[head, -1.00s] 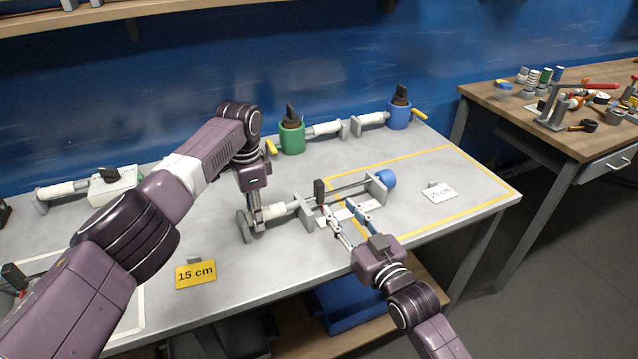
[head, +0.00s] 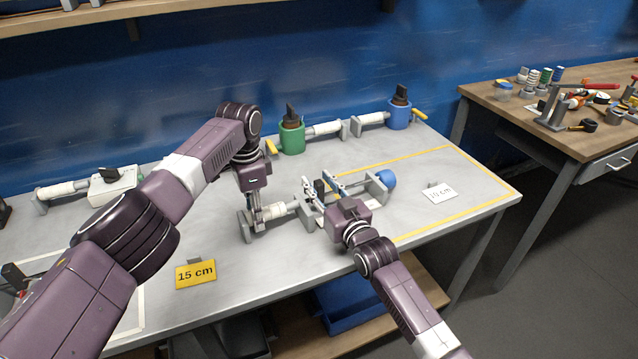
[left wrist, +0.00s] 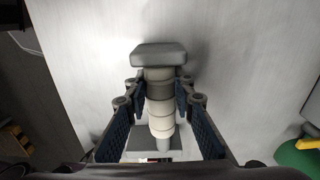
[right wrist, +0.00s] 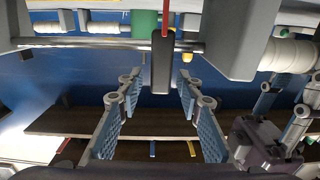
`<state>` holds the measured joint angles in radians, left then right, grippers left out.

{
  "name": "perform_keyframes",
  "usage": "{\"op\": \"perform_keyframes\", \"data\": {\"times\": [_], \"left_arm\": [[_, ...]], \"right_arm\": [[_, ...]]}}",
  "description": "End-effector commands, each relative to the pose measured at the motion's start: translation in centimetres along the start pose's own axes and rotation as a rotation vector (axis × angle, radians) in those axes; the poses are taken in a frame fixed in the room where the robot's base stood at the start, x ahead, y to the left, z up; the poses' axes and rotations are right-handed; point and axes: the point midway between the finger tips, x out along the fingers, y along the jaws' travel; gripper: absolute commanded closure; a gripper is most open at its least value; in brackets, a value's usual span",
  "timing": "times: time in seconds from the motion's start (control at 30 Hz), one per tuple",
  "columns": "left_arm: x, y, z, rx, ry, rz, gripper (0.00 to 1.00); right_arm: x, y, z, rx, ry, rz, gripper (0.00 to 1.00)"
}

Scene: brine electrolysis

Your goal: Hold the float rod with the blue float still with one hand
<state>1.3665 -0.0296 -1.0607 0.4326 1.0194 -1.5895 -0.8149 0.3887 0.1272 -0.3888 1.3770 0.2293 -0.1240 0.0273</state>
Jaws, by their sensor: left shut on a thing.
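The float rod with the blue float (head: 388,180) lies along the grey bench, with a pale ribbed grip (head: 279,209) at its left end. My left gripper (head: 257,217) is shut on this grip; the left wrist view shows the grip (left wrist: 160,115) between the fingers, beside a grey end block (left wrist: 158,54). My right gripper (head: 321,183) is open around a dark slider block (head: 320,189) on the rod. In the right wrist view the dark block (right wrist: 162,65) hangs between the fingers with gaps on both sides. A red pointer (right wrist: 168,18) is beside it. The right hand partly hides the rod.
Green (head: 292,138) and blue (head: 399,114) pots stand along the back.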

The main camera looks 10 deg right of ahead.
Motion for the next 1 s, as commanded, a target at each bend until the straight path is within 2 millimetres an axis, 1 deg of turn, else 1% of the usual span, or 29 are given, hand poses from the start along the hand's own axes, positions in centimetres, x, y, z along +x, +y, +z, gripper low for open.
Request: {"op": "perform_keyframes", "data": {"times": [0.17,0.4,0.47,0.77,0.83,0.87,1.0], "left_arm": [[0.0,0.0,0.0,0.000,0.000,0.000,1.00],[0.0,0.0,0.0,0.000,0.000,0.000,1.00],[0.0,0.0,0.0,0.000,0.000,0.000,1.00],[0.0,0.0,0.0,0.000,0.000,0.000,1.00],[0.0,0.0,0.0,0.000,0.000,0.000,1.00],[0.0,0.0,0.0,0.000,0.000,0.000,1.00],[0.0,0.0,0.0,0.000,0.000,0.000,1.00]], "right_arm": [[0.0,0.0,0.0,0.000,0.000,0.000,0.68],[0.0,0.0,0.0,0.000,0.000,0.000,0.94],[0.0,0.0,0.0,0.000,0.000,0.000,1.00],[0.0,0.0,0.0,0.000,0.000,0.000,1.00],[0.0,0.4,0.0,-0.001,0.000,0.000,1.00],[0.0,0.7,0.0,-0.002,0.000,0.000,1.00],[0.0,3.4,0.0,-0.008,-0.002,0.002,1.00]]}}
